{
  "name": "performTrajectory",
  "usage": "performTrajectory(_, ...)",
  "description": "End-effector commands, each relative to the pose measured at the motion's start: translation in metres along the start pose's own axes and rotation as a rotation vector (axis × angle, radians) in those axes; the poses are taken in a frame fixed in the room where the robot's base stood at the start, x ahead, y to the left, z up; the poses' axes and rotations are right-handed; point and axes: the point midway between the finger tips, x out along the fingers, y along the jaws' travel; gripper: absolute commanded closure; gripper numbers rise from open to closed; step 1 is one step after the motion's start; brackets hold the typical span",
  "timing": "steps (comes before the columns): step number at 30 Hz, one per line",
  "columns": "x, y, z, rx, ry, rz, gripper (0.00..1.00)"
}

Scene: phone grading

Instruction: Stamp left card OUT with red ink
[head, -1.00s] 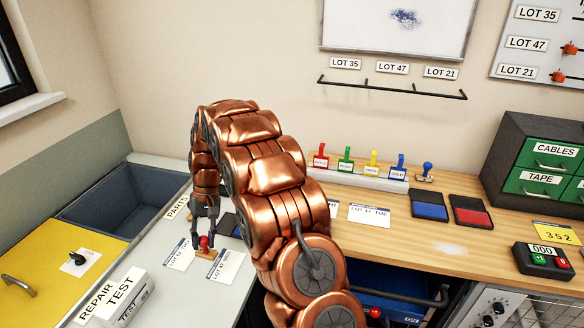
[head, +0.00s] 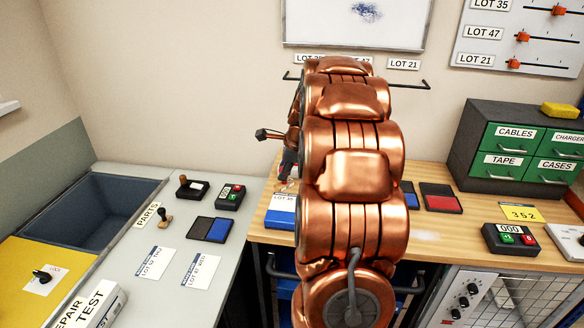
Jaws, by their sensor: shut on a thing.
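Two white cards with blue headers lie on the grey left table: the left card (head: 155,262) reads LOT and THU, and the right card (head: 201,271) reads LOT 47 WED. No stamped mark is legible on them. The red ink pad (head: 441,198) lies open on the wooden desk, right of a partly hidden blue ink pad (head: 411,196). My gripper (head: 287,168) is above the desk's left part, mostly hidden behind my copper arm. It is shut on what appears to be the red-knobbed stamp, barely visible. It is well away from the left card.
A dark-knobbed wooden stamp (head: 165,221), a blue-and-black pad (head: 210,229) and a button box (head: 230,197) stand behind the cards. A counter box (head: 510,238) and green drawers (head: 520,150) are at right. My arm hides the desk's middle.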

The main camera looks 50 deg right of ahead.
Motion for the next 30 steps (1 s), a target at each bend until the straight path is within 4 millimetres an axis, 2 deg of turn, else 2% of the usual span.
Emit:
performTrajectory(4, -0.009, -0.006, -0.015, 0.090, 0.031, -0.028, 0.93)
performTrajectory(11, -0.006, -0.005, -0.019, 0.113, 0.036, -0.033, 0.93)
performTrajectory(30, 0.042, 0.011, -0.033, 0.109, 0.035, -0.029, 0.93)
